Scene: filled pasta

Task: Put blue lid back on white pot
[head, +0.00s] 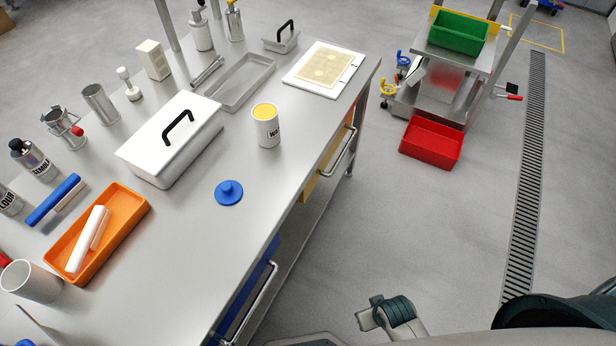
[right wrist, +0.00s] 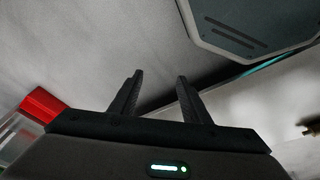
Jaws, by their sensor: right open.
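The blue lid (head: 229,193), a round disc with a knob on top, lies on the steel table near its front edge. The white pot (head: 266,128) stands upright behind it and to the right, uncovered, with yellow contents showing at its top and black lettering on its side. The lid and pot are apart. My right gripper (right wrist: 158,90) shows in the right wrist view with its two dark fingers spread and nothing between them. In the head view part of my arm is at the lower right, away from the table. My left gripper is not in view.
A white lidded box (head: 150,150) with a black handle stands left of the pot. A white board (head: 345,75) lies at the right end. The tabletop around the lid is clear.

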